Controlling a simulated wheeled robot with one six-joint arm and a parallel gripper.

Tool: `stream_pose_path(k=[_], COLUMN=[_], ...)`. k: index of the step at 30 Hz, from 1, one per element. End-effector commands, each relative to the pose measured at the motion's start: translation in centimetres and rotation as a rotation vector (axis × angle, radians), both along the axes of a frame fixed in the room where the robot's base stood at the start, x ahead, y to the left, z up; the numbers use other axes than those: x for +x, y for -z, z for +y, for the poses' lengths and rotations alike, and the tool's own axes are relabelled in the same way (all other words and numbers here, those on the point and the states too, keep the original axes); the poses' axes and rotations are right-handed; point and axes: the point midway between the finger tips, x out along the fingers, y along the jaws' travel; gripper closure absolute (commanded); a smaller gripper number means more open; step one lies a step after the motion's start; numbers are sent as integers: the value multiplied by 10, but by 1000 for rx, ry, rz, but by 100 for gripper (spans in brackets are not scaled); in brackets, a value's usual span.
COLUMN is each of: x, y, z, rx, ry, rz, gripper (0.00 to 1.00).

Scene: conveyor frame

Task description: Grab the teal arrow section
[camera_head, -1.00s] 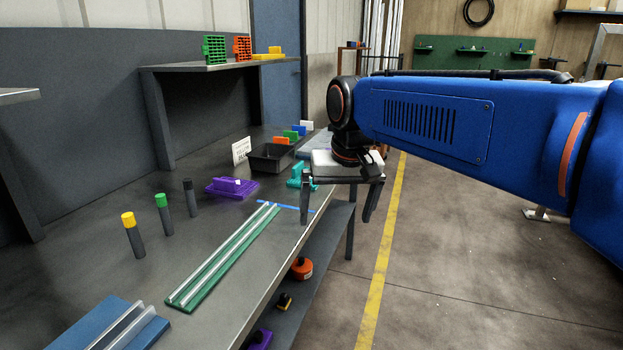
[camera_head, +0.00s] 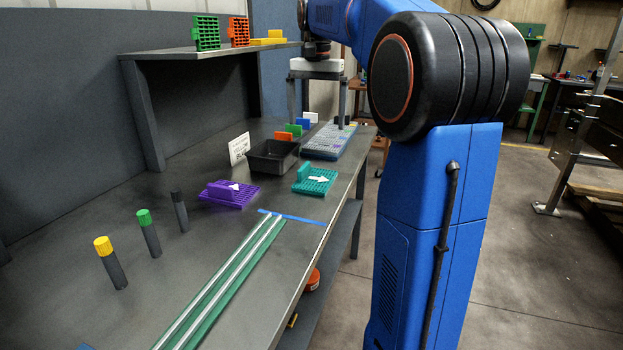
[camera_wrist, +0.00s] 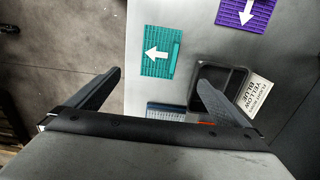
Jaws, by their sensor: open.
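The teal arrow section (camera_head: 315,180) is a flat gridded plate with a raised block bearing a white arrow. It lies on the grey workbench near its right edge, just beyond a blue tape strip. In the wrist view the teal section (camera_wrist: 161,52) lies beyond the fingertips, between their lines, with nothing covering it. My gripper (camera_head: 318,115) is open and empty, above the far part of the bench, farther back than the teal section. In the wrist view my gripper (camera_wrist: 158,80) shows both fingers wide apart. Neither finger touches the section.
A purple arrow section (camera_head: 229,194) lies left of the teal one. A black tray (camera_head: 272,157) with a small sign (camera_head: 239,149) stands behind them. A grey-blue gridded plate (camera_head: 330,143) lies farther back. Green rails (camera_head: 220,285) and several capped posts occupy the nearer bench.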

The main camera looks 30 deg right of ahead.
Motion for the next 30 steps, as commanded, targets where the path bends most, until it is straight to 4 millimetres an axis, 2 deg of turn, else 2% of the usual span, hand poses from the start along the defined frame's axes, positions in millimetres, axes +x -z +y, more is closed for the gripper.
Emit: stream_pose_path(k=[16,21,26,30], x=[-2,-1,-2,-4], y=[93,111,118,135], z=[1,1,1,4], rx=[1,0,0,0], ry=[-1,-1,-1,-2], rz=[2,1,0,1], gripper=[0,0,0,0])
